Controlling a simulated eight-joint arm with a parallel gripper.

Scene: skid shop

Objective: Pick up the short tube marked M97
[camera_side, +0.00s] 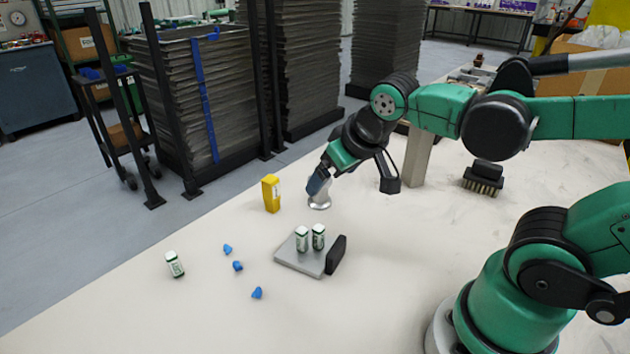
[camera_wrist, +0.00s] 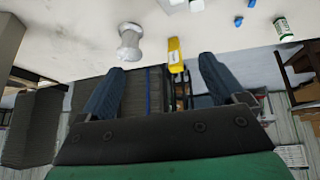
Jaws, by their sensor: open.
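Three short white tubes with dark green ends and labels are in the side view; their markings are too small to read, so I cannot tell which is M97. One tube (camera_side: 175,264) stands alone at the left of the table. Two others, a left one (camera_side: 302,239) and a right one (camera_side: 318,237), stand side by side on a grey plate (camera_side: 297,263). A single tube (camera_wrist: 283,29) shows at upper right in the wrist view. My gripper (camera_side: 318,184) is open and empty above the table, behind the plate and apart from the tubes; its spread fingers (camera_wrist: 162,66) show in the wrist view.
A silver spool-shaped piece (camera_side: 320,202) is just below my fingers. A yellow box (camera_side: 271,194) stands left of it. Blue bits (camera_side: 238,266) lie between the lone tube and plate. A black block (camera_side: 336,254) adjoins the plate. A brush (camera_side: 484,178) lies at right.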

